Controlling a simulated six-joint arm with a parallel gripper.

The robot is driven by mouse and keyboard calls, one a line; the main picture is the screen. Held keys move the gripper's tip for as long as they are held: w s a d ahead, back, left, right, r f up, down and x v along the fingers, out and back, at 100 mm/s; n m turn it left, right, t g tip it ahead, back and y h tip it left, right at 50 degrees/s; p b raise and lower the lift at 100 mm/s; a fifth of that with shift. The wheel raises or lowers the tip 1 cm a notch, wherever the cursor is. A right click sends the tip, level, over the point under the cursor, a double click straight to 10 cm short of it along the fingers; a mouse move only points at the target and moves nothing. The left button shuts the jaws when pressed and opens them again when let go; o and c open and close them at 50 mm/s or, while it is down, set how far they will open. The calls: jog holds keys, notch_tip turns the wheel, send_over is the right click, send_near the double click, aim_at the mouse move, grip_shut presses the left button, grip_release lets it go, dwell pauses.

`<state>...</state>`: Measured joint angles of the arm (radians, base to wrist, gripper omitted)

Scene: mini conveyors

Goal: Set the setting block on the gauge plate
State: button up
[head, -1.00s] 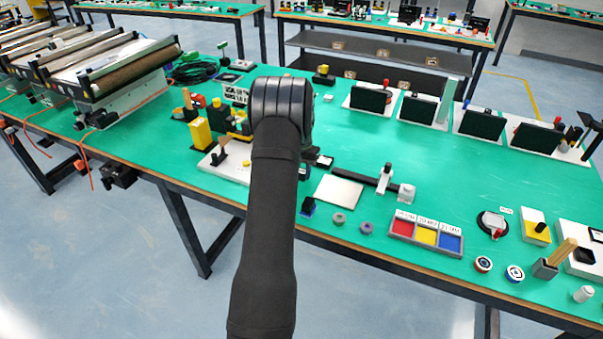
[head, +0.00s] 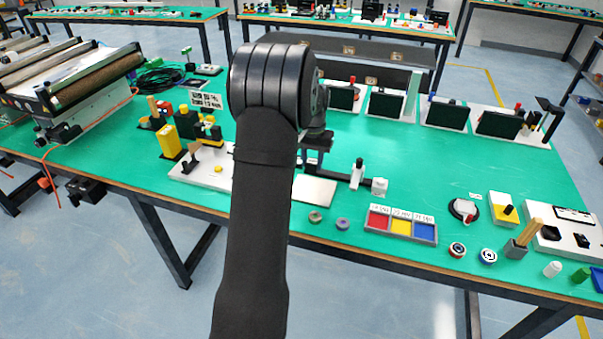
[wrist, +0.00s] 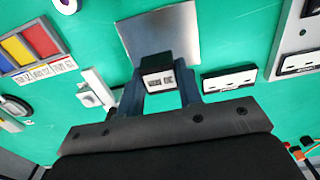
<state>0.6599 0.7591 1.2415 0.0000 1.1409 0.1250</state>
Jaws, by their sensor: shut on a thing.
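The gauge plate is a flat silvery plate (head: 316,190) on the green bench, partly hidden by my arm in the head view. It also shows in the wrist view (wrist: 165,32). My gripper (wrist: 158,84) is shut on a small dark block with a pale label on its near face, the setting block (wrist: 157,64). In the wrist view the block overlaps the near edge of the plate. I cannot tell whether it touches the plate. In the head view my arm hides the fingertips and the block.
A red, yellow and blue tray (head: 400,238) stands right of the plate. A dark bar with a white-topped post (head: 357,174) lies beside the plate. Two round grey parts sit at the bench's front edge. White panels (wrist: 228,80) lie near my gripper in the wrist view.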

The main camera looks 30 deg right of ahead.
jog(key=s+d+r, duration=0.1)
jog(key=s+d, duration=0.4)
jog(key=s, duration=0.4)
send_over(313, 189)
notch_tip(313, 189, down, 7)
jog(key=shift+s+r, duration=0.1)
jog(key=shift+f, duration=2.05)
jog(key=shift+f, duration=0.1)
jog(key=o, duration=1)
notch_tip(313, 189, up, 12)
jog(key=shift+r, duration=0.15)
